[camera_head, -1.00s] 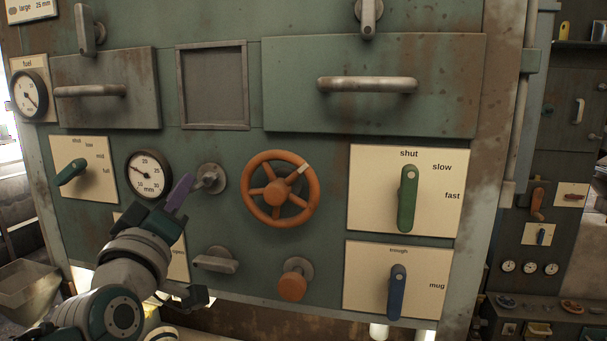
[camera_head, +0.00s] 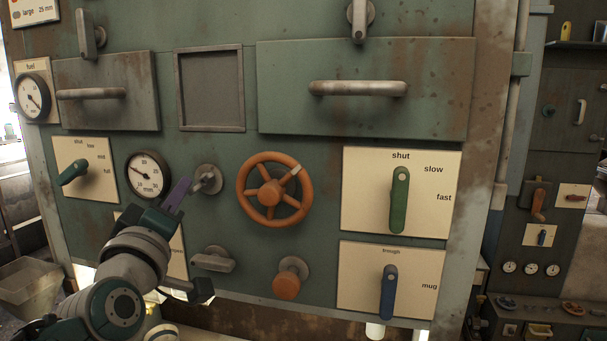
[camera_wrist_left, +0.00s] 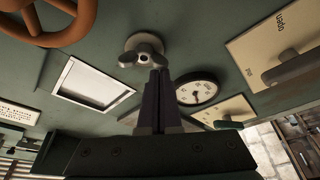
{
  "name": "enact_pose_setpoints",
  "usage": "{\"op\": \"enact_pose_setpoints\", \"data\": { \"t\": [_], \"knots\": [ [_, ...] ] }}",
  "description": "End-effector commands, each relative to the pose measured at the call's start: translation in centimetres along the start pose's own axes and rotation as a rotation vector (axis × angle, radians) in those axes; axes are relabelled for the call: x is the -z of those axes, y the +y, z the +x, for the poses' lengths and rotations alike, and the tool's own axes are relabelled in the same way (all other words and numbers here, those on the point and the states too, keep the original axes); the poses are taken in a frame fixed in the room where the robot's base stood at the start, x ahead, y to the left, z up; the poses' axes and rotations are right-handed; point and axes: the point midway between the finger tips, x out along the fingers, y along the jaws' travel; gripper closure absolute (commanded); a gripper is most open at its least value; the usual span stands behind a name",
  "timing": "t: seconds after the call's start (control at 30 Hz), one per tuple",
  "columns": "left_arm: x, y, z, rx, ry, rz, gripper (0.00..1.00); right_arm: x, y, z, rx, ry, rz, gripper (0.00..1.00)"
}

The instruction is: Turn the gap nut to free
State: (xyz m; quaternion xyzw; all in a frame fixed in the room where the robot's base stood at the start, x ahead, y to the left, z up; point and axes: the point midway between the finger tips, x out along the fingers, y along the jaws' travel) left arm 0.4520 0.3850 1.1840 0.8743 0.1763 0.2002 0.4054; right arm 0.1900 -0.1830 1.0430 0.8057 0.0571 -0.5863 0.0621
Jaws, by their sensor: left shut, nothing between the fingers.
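The gap nut (camera_head: 207,179) is a grey metal wing nut on a round plate on the green panel, between the mm gauge (camera_head: 149,175) and the orange handwheel. It also shows in the left wrist view (camera_wrist_left: 145,46), just beyond the fingertips. My left gripper (camera_head: 186,183) has purple fingers and comes up from the lower left. Its fingers are shut with nothing between them, and their tips are close to the nut's left side. I cannot tell whether they touch it. In the left wrist view the closed fingers (camera_wrist_left: 158,76) point at the nut's lower edge. My right gripper is not in view.
The orange handwheel (camera_head: 273,192) is right of the nut. A grey handle (camera_head: 213,260) and an orange knob (camera_head: 288,280) are below. Green (camera_head: 399,200) and blue (camera_head: 388,292) levers are at the right. A green selector (camera_head: 73,172) is at the left.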

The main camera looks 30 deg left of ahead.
Motion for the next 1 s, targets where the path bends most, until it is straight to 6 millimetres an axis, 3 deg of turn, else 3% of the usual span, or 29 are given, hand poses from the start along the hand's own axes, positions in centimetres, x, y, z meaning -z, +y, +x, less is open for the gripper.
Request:
{"op": "enact_pose_setpoints", "data": {
  "t": [1.0],
  "knots": [
    [0.19, -0.53, 0.25, 0.040, -0.001, -0.111, 1.00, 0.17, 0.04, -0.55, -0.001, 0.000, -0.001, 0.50]
  ]
}}
